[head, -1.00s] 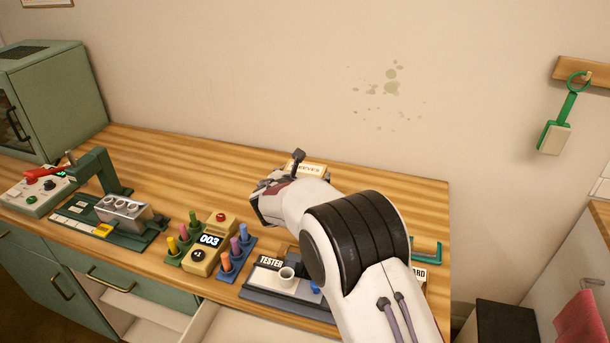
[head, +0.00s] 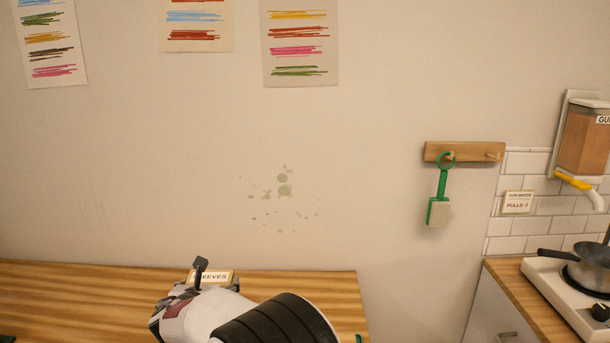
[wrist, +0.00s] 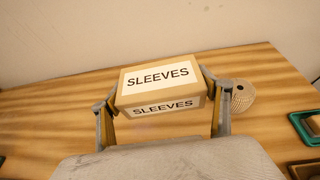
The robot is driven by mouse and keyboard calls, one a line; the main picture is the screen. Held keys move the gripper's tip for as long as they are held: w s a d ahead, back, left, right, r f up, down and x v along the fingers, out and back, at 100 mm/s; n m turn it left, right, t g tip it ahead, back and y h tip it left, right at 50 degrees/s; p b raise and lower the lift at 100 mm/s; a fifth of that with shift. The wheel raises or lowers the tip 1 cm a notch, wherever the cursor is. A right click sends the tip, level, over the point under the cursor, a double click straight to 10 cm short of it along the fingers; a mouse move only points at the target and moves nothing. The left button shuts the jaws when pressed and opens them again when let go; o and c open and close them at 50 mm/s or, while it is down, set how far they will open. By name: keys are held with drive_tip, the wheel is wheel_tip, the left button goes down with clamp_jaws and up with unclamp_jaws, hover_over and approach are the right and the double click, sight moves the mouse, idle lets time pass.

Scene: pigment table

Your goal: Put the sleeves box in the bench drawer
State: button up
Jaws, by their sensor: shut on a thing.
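The sleeves box (wrist: 160,80) is a small tan carton with white SLEEVES labels on its top and front. My gripper (wrist: 160,88) is shut on it, one finger at each side. In the head view, the box (head: 212,276) shows just beyond my gripper (head: 190,290), near the back edge of the wooden bench top (head: 90,285), and is partly hidden by it. I cannot tell whether the box touches the bench. The bench drawer is out of the present views.
A round woven tan thing (wrist: 243,95) stands right of the box, close to the right finger. A green-rimmed tray (wrist: 300,122) lies farther right. A green-handled tool (head: 438,205) hangs on the wall rack (head: 470,151). A hob with a pan (head: 590,268) stands on the right counter.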

drive_tip(key=s+d+r+n+g+y, duration=0.1)
drive_tip(key=s+d+r+n+y, duration=0.2)
drive_tip(key=s+r, duration=1.1)
drive_tip(key=s+d+r+n+g+y, duration=0.2)
drive_tip(key=s+d+r+n+y, duration=0.2)
drive_tip(key=s+r, duration=1)
drive_tip(key=shift+s+d+y, duration=0.5)
drive_tip(key=shift+s+d, duration=0.2)
drive_tip(key=shift+s, duration=0.9)
idle(0.7)
